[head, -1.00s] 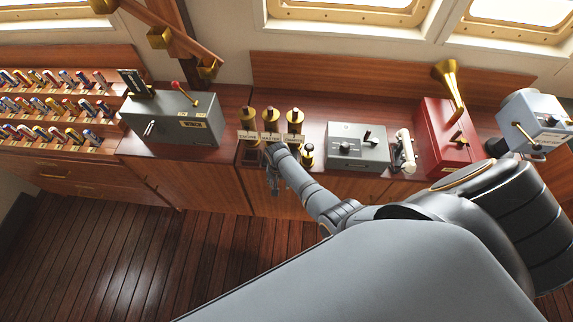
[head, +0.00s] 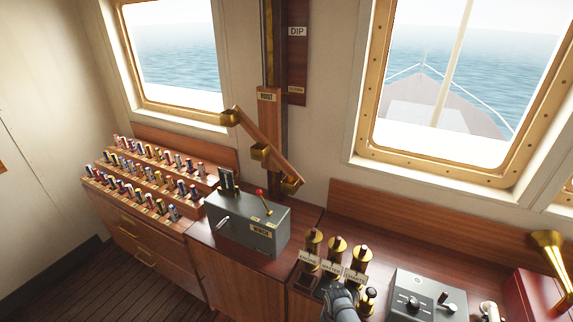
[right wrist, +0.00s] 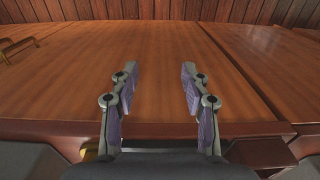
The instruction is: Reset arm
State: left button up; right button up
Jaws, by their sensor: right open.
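My right arm (head: 341,300) shows only as a short grey piece at the bottom of the head view, just in front of the brass-topped levers with white labels (head: 335,262). In the right wrist view my right gripper (right wrist: 158,76) is open, with its two purple-padded fingers apart and nothing between them. It points at a wooden cabinet front (right wrist: 150,60). My left gripper is in no view.
A grey winch box (head: 240,228) with a red-knobbed lever stands left of the labelled levers. A grey control box (head: 425,297) and a red box (head: 530,295) stand to the right. Racks of coloured rolls (head: 150,180) are at the left, and a brass-and-wood hoist lever (head: 262,152) is on the wall post.

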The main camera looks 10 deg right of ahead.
jog(key=s+d+f+n+b, duration=0.35)
jog(key=s+f+b, duration=0.25)
jog(key=s+f, duration=1.25)
jog(key=s+d+f+n+b, duration=0.1)
jog(key=s+f, duration=0.3)
jog(key=s, duration=0.4)
jog(key=s+d+f+n+b, duration=0.1)
jog(key=s+d+f, duration=0.3)
jog(key=s, duration=0.5)
jog(key=shift+f+n+t+h+b, duration=0.2)
jog(key=shift+n+t+h+b, duration=0.15)
jog(key=shift+n, duration=0.4)
